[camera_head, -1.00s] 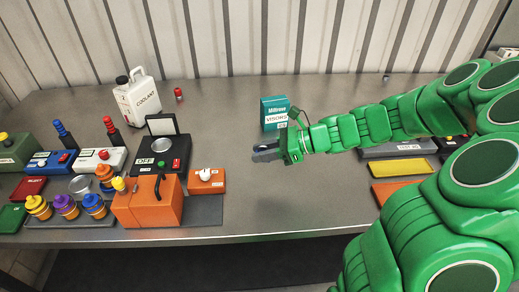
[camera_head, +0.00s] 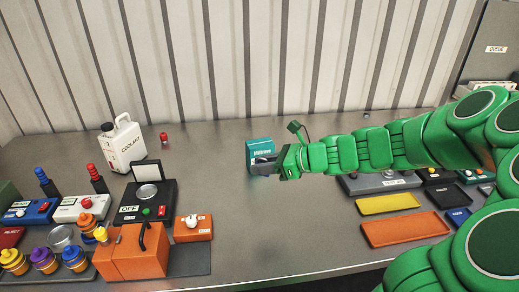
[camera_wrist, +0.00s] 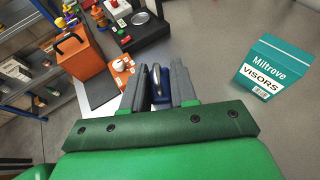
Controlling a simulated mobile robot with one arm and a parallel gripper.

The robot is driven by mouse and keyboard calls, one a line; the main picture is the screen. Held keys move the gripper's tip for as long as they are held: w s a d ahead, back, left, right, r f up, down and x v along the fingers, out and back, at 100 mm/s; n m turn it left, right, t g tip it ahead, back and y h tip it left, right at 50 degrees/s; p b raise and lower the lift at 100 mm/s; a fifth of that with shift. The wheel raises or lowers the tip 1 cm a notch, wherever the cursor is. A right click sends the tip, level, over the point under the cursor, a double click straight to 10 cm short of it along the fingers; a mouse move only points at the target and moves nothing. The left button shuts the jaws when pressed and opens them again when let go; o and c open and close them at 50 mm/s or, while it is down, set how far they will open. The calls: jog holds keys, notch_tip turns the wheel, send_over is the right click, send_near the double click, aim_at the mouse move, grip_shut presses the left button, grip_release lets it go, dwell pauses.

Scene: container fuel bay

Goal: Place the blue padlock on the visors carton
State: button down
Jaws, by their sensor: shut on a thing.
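The visors carton (camera_head: 260,146) is a teal box standing on the grey bench, partly hidden behind my gripper in the head view. In the wrist view the carton (camera_wrist: 272,68) is at the right, with "Miltrove VISORS" on its face, apart from my fingers. My gripper (camera_head: 262,164) is in front of the carton; in the wrist view its fingers (camera_wrist: 158,85) are shut on the blue padlock (camera_wrist: 160,98). The padlock's metal shackle shows between the fingers, and the fingers hide part of its blue body.
To the left stand an orange toolbox (camera_head: 131,255), a black device marked OFF (camera_head: 135,213), a coolant jug (camera_head: 122,145) and several coloured bottles. To the right lie a yellow tray (camera_head: 388,204) and an orange tray (camera_head: 405,229).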

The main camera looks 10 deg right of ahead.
jog(key=w+d+r+m+t+h, duration=0.2)
jog(key=w+d+r+m+t, duration=0.1)
jog(key=w+r, duration=0.5)
send_over(260, 143)
jog(key=shift+m+h, duration=0.3)
jog(key=f, duration=0.9)
jog(key=shift+s+f, duration=0.2)
jog(key=shift+f, duration=0.1)
jog(key=shift+w+f, duration=0.25)
jog(key=shift+f, duration=1.6)
jog(key=c, duration=0.9)
grip_release()
jog(key=shift+f, duration=0.1)
